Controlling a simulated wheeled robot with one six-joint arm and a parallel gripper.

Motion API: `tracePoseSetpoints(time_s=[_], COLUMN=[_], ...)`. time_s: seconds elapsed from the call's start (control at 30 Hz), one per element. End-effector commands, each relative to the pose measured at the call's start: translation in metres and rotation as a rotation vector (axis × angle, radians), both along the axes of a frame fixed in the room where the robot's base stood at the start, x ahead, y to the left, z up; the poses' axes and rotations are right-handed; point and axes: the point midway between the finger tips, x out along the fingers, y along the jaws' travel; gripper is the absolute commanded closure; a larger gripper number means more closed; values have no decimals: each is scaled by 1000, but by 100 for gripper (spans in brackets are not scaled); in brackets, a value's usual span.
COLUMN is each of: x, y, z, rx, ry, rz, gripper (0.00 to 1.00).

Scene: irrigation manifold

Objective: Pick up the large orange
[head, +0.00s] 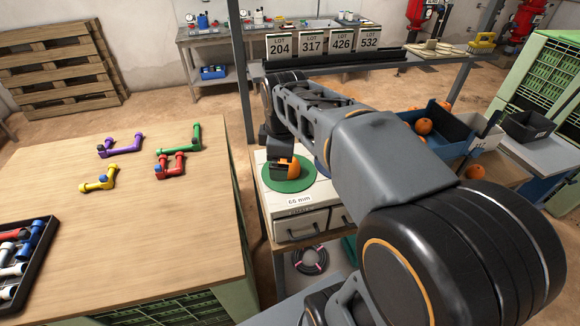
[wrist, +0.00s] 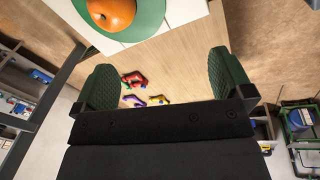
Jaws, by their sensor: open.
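My gripper (head: 279,170) is at this pad and hides part of the orange in the head view. In the wrist view the orange (wrist: 111,13) is at the top edge, partly cut off, on the green pad (wrist: 150,18). My gripper (wrist: 165,75) is open there, with its two green pads wide apart and nothing between them. The orange lies beyond the fingertips, towards the left finger. Whether it is the large one cannot be told.
More oranges (head: 424,127) lie in and near a blue crate (head: 452,146) at the right. A blue pad (head: 321,168) is mostly hidden behind my arm. Coloured pipe pieces (head: 170,165) lie on the wooden table (head: 130,240) at the left. Lot signs (head: 317,43) stand behind.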

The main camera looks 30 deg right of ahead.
Motion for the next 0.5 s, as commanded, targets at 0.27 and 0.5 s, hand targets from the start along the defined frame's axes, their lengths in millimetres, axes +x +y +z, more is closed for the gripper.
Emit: tracePoseSetpoints(time_s=[0.27, 0.5], x=[53, 73], y=[-38, -53], z=[15, 15], rx=[-65, -67], ry=[128, 171], rz=[621, 913], gripper=[0, 0])
